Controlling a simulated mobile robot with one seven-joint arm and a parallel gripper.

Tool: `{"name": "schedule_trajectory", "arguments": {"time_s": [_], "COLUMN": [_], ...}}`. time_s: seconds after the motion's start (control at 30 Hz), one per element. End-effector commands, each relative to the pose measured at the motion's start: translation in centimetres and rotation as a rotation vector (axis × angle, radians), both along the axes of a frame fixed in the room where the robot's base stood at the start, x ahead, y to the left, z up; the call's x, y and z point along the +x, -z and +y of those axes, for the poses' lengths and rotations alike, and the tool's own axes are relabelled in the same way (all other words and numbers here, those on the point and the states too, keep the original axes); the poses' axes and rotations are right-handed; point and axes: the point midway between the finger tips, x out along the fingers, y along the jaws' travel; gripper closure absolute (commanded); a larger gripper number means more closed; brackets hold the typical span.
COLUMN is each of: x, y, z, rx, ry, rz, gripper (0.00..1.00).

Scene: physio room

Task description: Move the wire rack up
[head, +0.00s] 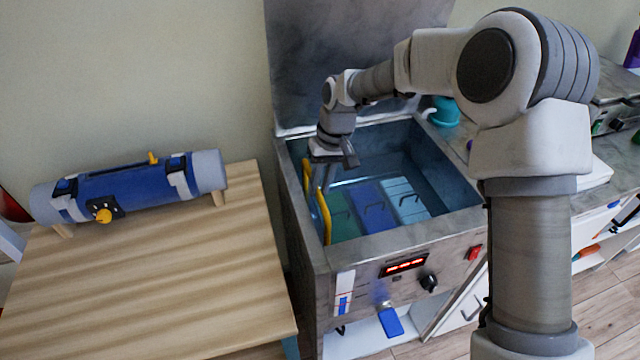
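An open steel tank (297,205) stands in the middle, with its lid (340,60) raised against the wall. Inside it, green (341,212), blue (376,205) and light blue (407,200) packs with dark loops sit low in the water. A yellow handle (324,218) rises along the tank's left inner side; it seems to belong to the wire rack, whose wires I cannot make out. My gripper (322,182) points down into the tank's left side, close to the yellow handle. Its fingertips are small and partly overlap the handle, so contact and opening are unclear.
A wooden table (170,280) on the left carries a blue and grey cylinder (130,190) with yellow knobs. The tank's front has a red display (405,265), a black knob (428,282) and a hanging blue tag (390,321). A cluttered counter stands at right.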

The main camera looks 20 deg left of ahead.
Motion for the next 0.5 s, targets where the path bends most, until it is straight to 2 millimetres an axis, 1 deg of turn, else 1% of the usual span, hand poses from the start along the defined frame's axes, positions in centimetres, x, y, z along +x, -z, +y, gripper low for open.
{"name": "schedule_trajectory", "arguments": {"time_s": [0.03, 0.1, 0.5], "x": [0.01, 0.01, 0.01], "y": [-0.02, -0.03, -0.05], "z": [0.0, 0.0, 0.0], "rx": [0.0, 0.0, 0.0], "ry": [0.0, 0.0, 0.0], "rz": [0.0, 0.0, 0.0], "gripper": [0.9, 1.0, 1.0]}}
